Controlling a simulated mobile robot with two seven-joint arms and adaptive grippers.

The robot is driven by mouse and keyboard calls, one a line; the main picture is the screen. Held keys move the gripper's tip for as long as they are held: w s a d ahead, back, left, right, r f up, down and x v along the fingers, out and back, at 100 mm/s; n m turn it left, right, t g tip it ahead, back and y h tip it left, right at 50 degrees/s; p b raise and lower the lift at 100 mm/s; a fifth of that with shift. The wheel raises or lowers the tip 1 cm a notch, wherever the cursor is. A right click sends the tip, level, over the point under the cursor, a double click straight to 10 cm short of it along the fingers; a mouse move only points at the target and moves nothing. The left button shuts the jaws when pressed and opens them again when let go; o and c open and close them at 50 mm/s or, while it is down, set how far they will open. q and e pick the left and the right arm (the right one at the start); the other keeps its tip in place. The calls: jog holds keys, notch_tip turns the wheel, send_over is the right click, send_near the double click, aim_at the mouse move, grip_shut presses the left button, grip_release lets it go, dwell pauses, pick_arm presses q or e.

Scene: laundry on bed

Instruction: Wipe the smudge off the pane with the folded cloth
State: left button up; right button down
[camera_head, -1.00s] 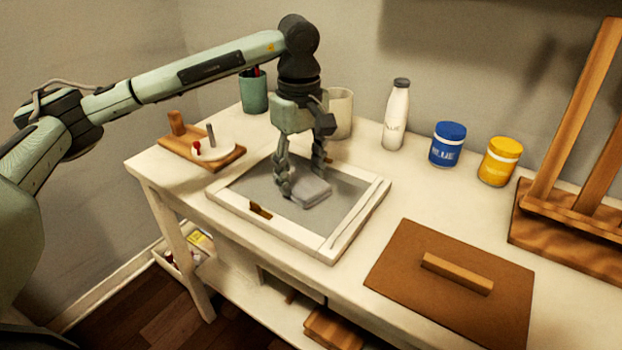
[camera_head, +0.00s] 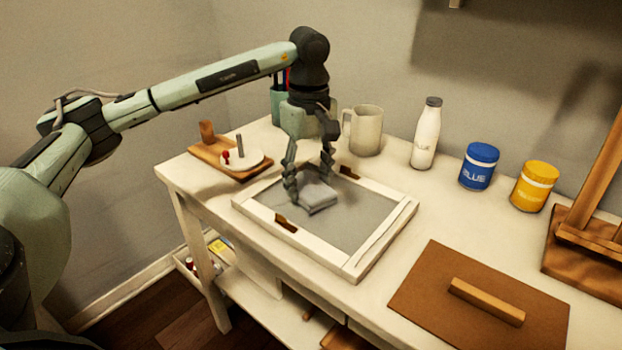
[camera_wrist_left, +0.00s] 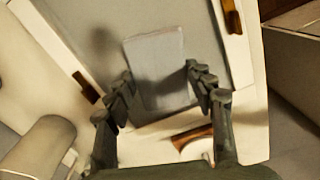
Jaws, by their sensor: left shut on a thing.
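The folded cloth (camera_head: 317,198) is a small grey pad lying at the pane's left part. My left gripper (camera_head: 308,182) points down with its fingers either side of the cloth, shut on it. In the left wrist view the cloth (camera_wrist_left: 158,68) lies between and beyond the fingers (camera_wrist_left: 160,82). The pane (camera_head: 370,216) is grey, in a white frame (camera_head: 384,246) lying flat on the table. A dark patch shows beside the cloth in the wrist view; I cannot tell smudge from shadow. My right gripper is out of view.
Behind the frame stand a mug (camera_head: 366,130), a white bottle (camera_head: 426,134), a blue jar (camera_head: 479,166) and a yellow jar (camera_head: 534,186). A wooden tray (camera_head: 222,160) is at left. A brown board (camera_head: 450,305) with a handle lies at front right.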

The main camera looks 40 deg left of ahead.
pick_arm(q)
jog(key=shift+r+p, duration=2.05)
jog(key=shift+r, duration=0.95)
jog(key=shift+r+p, duration=0.45)
jog(key=shift+r, duration=1)
